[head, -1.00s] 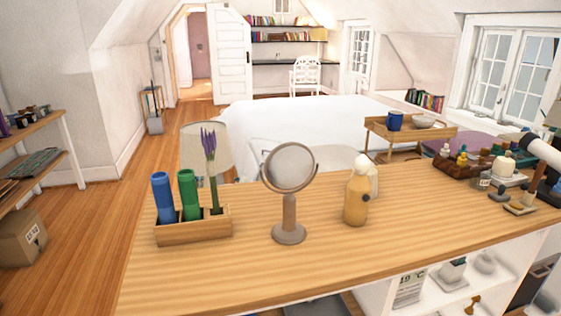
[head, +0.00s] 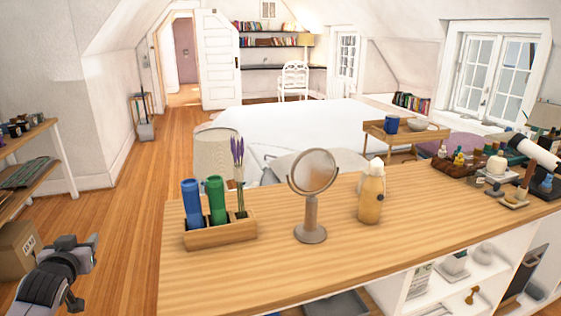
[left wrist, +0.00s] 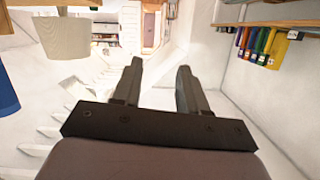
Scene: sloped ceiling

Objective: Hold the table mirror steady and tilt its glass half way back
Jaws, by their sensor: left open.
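The table mirror (head: 311,231) stands upright on the wooden tabletop in the head view. It has a round glass in a ring frame, on a post with a round base. My left gripper (head: 82,250) is at the lower left of the head view, off the table's left side and well apart from the mirror. In the left wrist view my left gripper (left wrist: 157,80) shows two dark fingers spread apart with nothing between them. The mirror does not show clearly in that view. My right gripper is in neither view.
A wooden holder (head: 222,237) with blue and green tubes and a lavender sprig stands left of the mirror. A dark tray (head: 462,165) of small bottles is farther right. The tabletop (head: 260,275) in front is clear.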

